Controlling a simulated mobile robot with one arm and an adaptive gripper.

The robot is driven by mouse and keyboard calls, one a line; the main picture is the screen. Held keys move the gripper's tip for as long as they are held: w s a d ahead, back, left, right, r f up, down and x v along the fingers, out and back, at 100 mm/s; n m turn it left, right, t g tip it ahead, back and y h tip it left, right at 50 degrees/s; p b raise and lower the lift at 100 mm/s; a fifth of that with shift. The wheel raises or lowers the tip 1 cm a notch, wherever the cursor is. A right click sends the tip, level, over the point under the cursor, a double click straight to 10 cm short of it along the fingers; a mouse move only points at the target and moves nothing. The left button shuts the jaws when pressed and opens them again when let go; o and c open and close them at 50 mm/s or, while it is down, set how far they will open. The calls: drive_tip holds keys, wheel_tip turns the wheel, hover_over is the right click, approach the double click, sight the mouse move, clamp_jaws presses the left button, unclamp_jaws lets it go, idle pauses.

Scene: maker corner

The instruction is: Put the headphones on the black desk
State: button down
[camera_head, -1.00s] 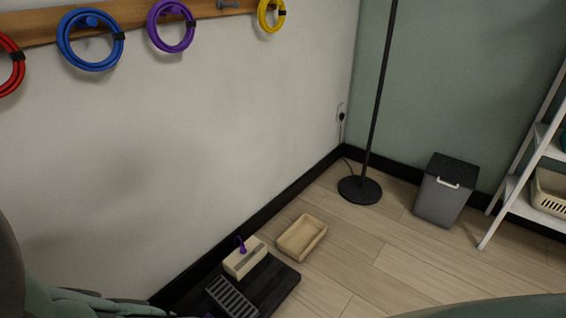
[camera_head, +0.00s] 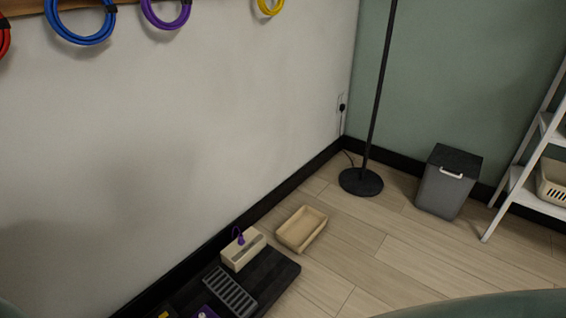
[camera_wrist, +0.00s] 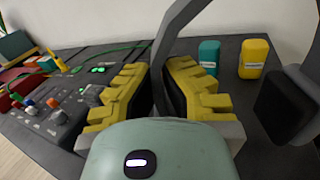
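The headphones (camera_wrist: 180,22) show in the wrist view as a grey band arching out of the top of the picture, with a black padded ear cup (camera_wrist: 286,104) at the right. My gripper (camera_wrist: 160,85), with yellow stepped fingers, is closed around the near left side of the band. The other ear cup is hidden by the fingers. The black desk (camera_wrist: 75,153) lies beneath in the wrist view; I cannot tell whether the headphones touch it. A black top (camera_head: 277,272) also shows at the bottom of the head view. My gripper is not in the head view.
In the wrist view, a teal container (camera_wrist: 208,58) and a yellow container (camera_wrist: 254,59) stand behind the gripper. Knobbed gear (camera_wrist: 60,115) and cables are at left. In the head view are a cream box (camera_head: 243,252), a metal grille (camera_head: 230,291) and a wooden tray (camera_head: 302,229).

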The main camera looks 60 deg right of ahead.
drive_tip(key=shift+w+a+f, duration=0.2)
drive_tip(key=shift+w+a, duration=0.25)
drive_tip(key=shift+a, duration=0.3)
drive_tip(key=shift+f+b, duration=0.4)
drive_tip(key=shift+f, duration=1.3)
drive_tip(key=shift+f, duration=0.15)
drive_tip(key=c, duration=1.1)
unclamp_jaws()
drive_tip(key=shift+c, duration=0.2)
drive_tip(key=shift+r, duration=0.2)
drive_tip(key=v, duration=1.2)
